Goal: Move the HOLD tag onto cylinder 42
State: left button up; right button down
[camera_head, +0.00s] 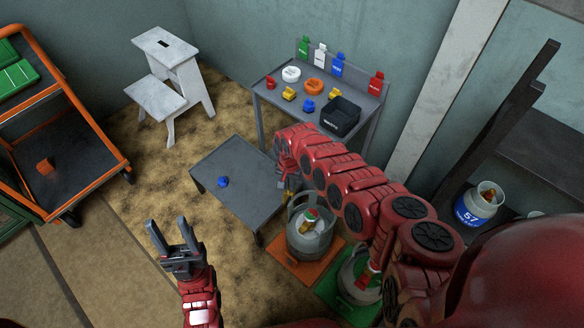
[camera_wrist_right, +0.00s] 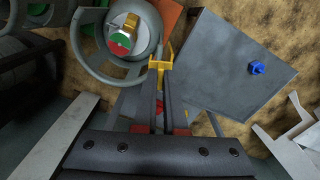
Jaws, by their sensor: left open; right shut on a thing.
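My right gripper (camera_wrist_right: 160,95) is shut on a thin yellow piece with a hooked end (camera_wrist_right: 161,63), which looks like a tag; I cannot read HOLD on it. In the head view my right gripper is mostly hidden behind its arm, beside the low table. A grey cylinder (camera_head: 304,244) with a collar ring and a red, green and white top stands on an orange mat, just beside the yellow piece. A second grey cylinder (camera_head: 346,284) on a green mat is partly hidden by my arm. I cannot read 42 on either. My left gripper (camera_head: 167,226) is open and empty.
A low grey table (camera_head: 235,205) holds a blue piece (camera_head: 223,181). A bench (camera_head: 264,97) carries rings, small pieces, a black bin and upright coloured tags. Cylinder 57 (camera_head: 474,208) stands on the right rack. A step stool (camera_head: 165,60) and orange cart (camera_head: 110,135) stand left.

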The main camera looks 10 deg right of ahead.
dwell(0.3)
jog(key=shift+f, duration=0.2)
notch_tip(320, 180, down, 4)
jog(key=b, duration=0.3)
jog(key=shift+f+b, duration=0.15)
jog(key=shift+b, duration=0.2)
jog(key=shift+a, duration=0.1)
dwell(0.7)
dwell(0.3)
